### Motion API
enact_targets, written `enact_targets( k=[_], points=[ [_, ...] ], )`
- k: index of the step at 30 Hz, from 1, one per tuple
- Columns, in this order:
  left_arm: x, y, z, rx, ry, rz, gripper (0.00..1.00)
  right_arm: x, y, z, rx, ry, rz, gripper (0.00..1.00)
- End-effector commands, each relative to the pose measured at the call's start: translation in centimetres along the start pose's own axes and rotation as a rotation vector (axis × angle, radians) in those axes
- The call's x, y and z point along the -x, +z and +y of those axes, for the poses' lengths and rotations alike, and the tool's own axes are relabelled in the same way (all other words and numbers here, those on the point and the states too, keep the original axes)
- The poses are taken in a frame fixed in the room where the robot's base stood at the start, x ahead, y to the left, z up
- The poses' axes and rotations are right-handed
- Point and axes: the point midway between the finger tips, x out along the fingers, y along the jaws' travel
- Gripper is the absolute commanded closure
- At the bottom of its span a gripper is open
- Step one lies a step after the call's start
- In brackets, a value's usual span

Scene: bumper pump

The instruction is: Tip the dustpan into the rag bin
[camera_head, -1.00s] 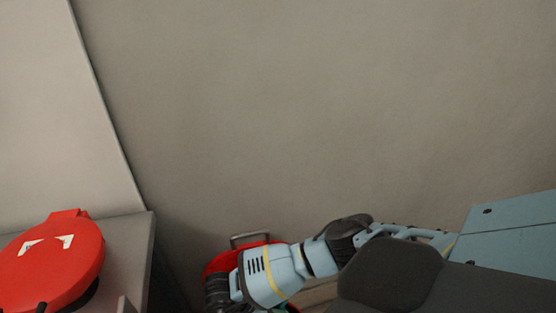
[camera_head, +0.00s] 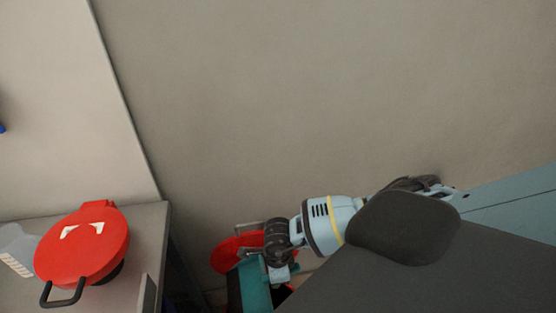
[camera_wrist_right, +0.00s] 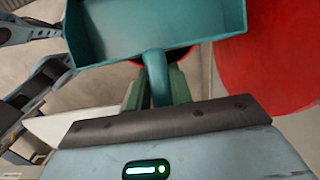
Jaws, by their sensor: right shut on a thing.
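The teal dustpan (camera_head: 250,285) is low in the head view, cut by the bottom edge. In the right wrist view the dustpan (camera_wrist_right: 150,30) fills the top, and its handle runs between the fingers. My right gripper (camera_wrist_right: 157,85) is shut on that handle; in the head view the gripper (camera_head: 279,268) is just right of the pan. A red round part (camera_head: 232,252), apparently the rag bin's, shows behind the pan and wrist. A large red surface (camera_wrist_right: 275,60) shows right of the pan in the wrist view. The bin's opening is mostly hidden. My left gripper is out of view.
A grey bench (camera_head: 135,240) stands at the left. On it are a red round-lidded container (camera_head: 85,248) with a black handle and a pale translucent container (camera_head: 18,247). A plain wall (camera_head: 330,90) fills the background.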

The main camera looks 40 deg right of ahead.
Motion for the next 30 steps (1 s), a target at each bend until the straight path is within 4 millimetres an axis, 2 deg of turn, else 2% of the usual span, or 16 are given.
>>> enact_targets(
  k=[6,12,30],
  points=[
    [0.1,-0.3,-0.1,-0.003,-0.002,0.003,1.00,1.9,-0.1,0.0,-0.003,0.001,-0.212,1.00],
    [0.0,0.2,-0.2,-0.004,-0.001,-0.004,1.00,2.8,0.1,0.1,-0.001,0.002,-0.334,1.00],
    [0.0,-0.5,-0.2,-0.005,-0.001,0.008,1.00,3.0,0.2,0.0,-0.001,0.000,-0.345,1.00]
  ],
)
